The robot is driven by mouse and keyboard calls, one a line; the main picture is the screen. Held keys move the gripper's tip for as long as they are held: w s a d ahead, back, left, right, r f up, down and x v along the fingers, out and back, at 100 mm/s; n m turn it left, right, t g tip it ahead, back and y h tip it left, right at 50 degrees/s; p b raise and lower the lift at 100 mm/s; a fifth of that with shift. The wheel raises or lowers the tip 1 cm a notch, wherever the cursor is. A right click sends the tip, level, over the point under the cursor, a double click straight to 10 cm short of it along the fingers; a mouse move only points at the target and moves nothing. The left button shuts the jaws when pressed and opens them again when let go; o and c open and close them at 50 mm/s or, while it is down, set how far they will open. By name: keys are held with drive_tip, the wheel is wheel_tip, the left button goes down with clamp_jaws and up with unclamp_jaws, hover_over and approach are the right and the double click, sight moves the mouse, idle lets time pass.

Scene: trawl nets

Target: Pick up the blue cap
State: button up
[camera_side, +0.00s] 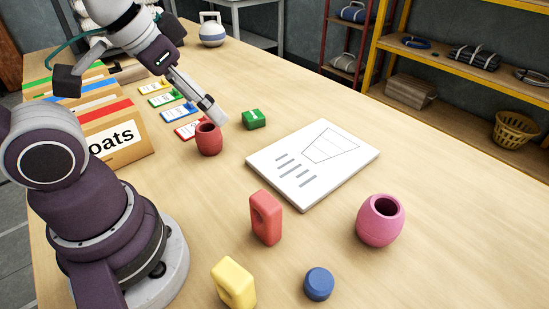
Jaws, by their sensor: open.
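The blue cap (319,284) is a small round blue disc lying flat on the wooden table near the front edge of the side view. It stands clear of the things around it. My gripper (213,112) is at the upper left, above and just behind a dark red barrel-shaped cup (209,139). It is far from the blue cap and shows nothing held. Its fingers are seen edge-on, so the gap between them is hard to make out.
Near the cap are a yellow block with a hole (234,283), a red one (266,218) and a pink pot (380,220). A white board (313,162) lies mid-table, beside a green block (254,119). Card files (118,135) stand left. The table's right side is clear.

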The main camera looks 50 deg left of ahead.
drive_tip(key=n+g, duration=0.5)
drive_tip(key=n, duration=0.9)
hover_over(320, 278)
wheel_tip(320, 278, down, 10)
drive_tip(key=shift+n+g, duration=0.3)
drive_tip(key=shift+n, duration=0.4)
wheel_tip(320, 278, down, 11)
drive_tip(key=shift+r, duration=0.1)
drive_tip(key=c, duration=1.1)
